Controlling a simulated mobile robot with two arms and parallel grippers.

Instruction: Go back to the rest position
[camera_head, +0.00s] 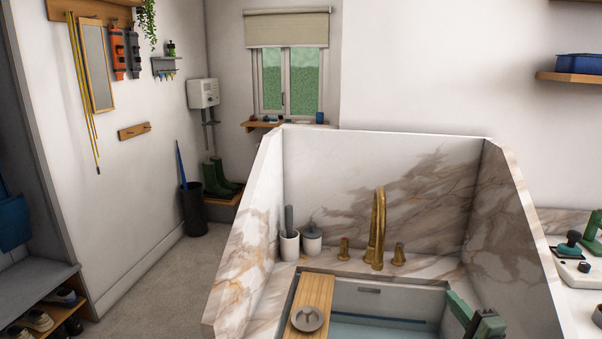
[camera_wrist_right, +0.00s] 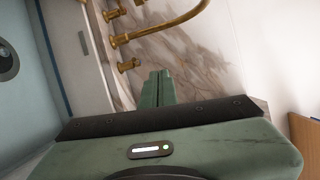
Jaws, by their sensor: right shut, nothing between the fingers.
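My right gripper (camera_head: 465,310) is green and shows at the lower right of the head view, over the right side of the sink. In the right wrist view its fingers (camera_wrist_right: 157,88) are together with nothing between them. They point toward the marble back wall and the brass tap (camera_wrist_right: 165,30). The gripper is apart from the tap, which stands behind the basin in the head view (camera_head: 377,230). My left gripper is not in view.
The marble sink surround (camera_head: 245,240) has tall side walls. A wooden board (camera_head: 315,290) with a grey round item (camera_head: 307,319) lies across the basin's left side. Cups (camera_head: 289,245) stand behind it. Green tools (camera_head: 572,245) sit on the right counter. Floor at left is clear.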

